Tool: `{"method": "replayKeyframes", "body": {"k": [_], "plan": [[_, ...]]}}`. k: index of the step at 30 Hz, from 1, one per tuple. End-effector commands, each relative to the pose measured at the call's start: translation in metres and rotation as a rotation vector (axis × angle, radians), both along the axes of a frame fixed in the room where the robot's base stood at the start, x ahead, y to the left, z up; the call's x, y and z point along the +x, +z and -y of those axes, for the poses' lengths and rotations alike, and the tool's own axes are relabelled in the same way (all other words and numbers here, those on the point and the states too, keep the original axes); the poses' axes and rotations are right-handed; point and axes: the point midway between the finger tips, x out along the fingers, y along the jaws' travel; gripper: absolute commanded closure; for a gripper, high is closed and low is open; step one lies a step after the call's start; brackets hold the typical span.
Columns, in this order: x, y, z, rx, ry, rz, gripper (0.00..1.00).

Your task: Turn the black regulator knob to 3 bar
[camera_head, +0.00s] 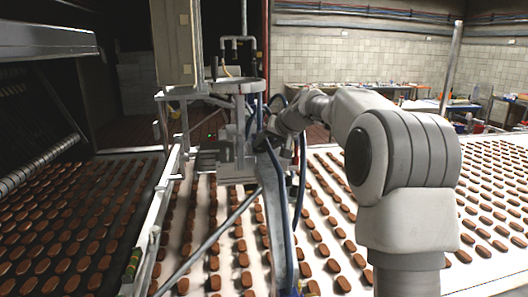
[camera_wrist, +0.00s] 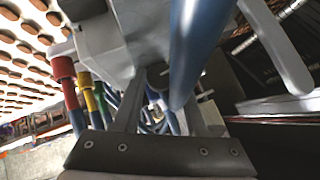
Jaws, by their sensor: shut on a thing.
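My gripper (camera_wrist: 160,95) shows in the wrist view, its two grey fingers reaching up from a dark mounting plate. The fingertips are at a small dark part, the black regulator knob (camera_wrist: 157,74), below a grey machine housing (camera_wrist: 100,42). The gripper is shut on the knob, which is mostly hidden by the fingers and a thick blue hose. Its scale and pressure reading cannot be seen. In the head view my arm reaches left to the machine (camera_head: 235,130) over the conveyor, and the gripper's end is small and partly hidden there.
A blue hose (camera_wrist: 195,45) crosses close in front of the fingers. Red, yellow and green hose fittings (camera_wrist: 87,82) stand to the left in the wrist view. A white conveyor (camera_head: 225,255) carries rows of brown biscuits. Grey bars and blue hoses (camera_head: 300,180) surround the machine.

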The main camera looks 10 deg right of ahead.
Motion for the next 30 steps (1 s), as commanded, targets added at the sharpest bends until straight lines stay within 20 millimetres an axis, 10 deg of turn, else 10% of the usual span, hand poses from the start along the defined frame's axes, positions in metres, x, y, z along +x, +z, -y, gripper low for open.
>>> {"method": "replayKeyframes", "body": {"k": [8,9,14,30], "plan": [[0.0,-0.001,0.0,0.002,0.001,-0.004,1.0],[0.0,-0.001,0.0,0.002,0.001,-0.004,0.55],[0.0,-0.001,0.0,0.001,0.001,-0.003,0.28],[-0.021,0.018,0.01,0.0,-0.001,0.002,0.28]]}}
